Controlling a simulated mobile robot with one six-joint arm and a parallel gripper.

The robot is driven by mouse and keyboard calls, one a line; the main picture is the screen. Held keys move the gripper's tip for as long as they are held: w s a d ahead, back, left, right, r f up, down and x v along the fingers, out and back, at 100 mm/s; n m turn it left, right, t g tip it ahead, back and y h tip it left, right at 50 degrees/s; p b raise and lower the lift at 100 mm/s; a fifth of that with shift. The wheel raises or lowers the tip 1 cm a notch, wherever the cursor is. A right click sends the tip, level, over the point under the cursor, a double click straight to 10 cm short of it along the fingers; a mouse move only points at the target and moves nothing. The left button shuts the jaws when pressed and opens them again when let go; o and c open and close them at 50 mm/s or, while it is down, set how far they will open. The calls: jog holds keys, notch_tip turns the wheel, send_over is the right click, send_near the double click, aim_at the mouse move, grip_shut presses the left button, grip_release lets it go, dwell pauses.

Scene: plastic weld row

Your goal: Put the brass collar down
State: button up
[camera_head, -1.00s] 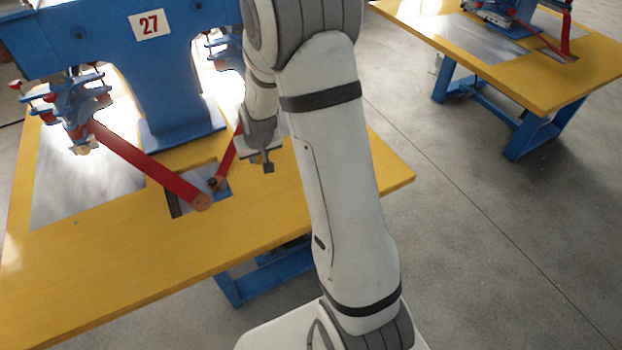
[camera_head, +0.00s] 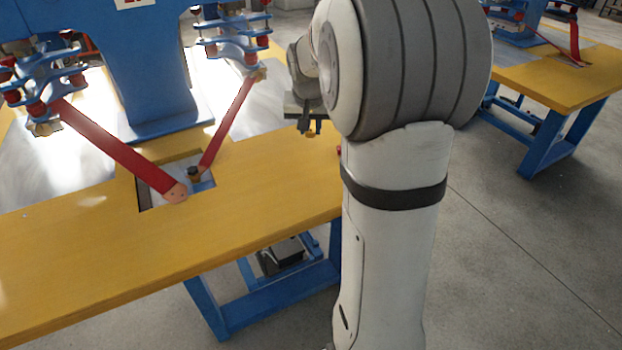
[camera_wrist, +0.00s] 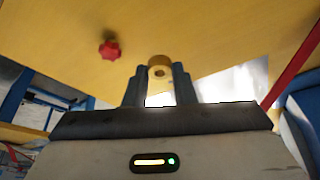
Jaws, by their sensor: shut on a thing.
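My gripper (camera_head: 310,128) is over the right part of the yellow table (camera_head: 250,220) in the head view, pointing down. In the wrist view its two dark fingers (camera_wrist: 160,82) are shut on the brass collar (camera_wrist: 159,61), a short ring with a dark hole. The collar shows only as a small brass spot (camera_head: 310,134) below the fingers in the head view. It looks held clear of the yellow top, but the exact height cannot be told.
A red star knob (camera_wrist: 109,49) is near the collar in the wrist view. Two red levers (camera_head: 120,150) reach from the blue machine (camera_head: 155,70) to a recess with a small dark knob (camera_head: 194,174). Bare yellow tabletop lies in front. A second yellow table (camera_head: 560,75) stands right.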

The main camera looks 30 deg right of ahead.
aim_at(311, 165)
notch_tip(311, 165, down, 10)
jog(key=shift+d+r+b, duration=0.1)
jog(key=shift+b, duration=1.05)
jog(key=shift+f, duration=0.2)
jog(key=o, duration=1)
jog(key=shift+c, duration=0.2)
jog(key=shift+r, duration=0.1)
jog(key=shift+s+r, duration=0.1)
jog(key=shift+r, duration=0.25)
jog(key=p+v, duration=0.3)
jog(key=v, duration=0.8)
jog(key=s+a+f+n+g+y, duration=0.1)
jog(key=s+a+f+n, duration=0.2)
jog(key=s+a, duration=0.4)
jog(key=s+a+f+n+g+y, duration=0.1)
jog(key=s+a, duration=0.6)
jog(key=s, duration=0.7)
jog(key=shift+s+f+n, duration=0.35)
jog(key=shift+f+n, duration=0.5)
jog(key=shift+n, duration=0.05)
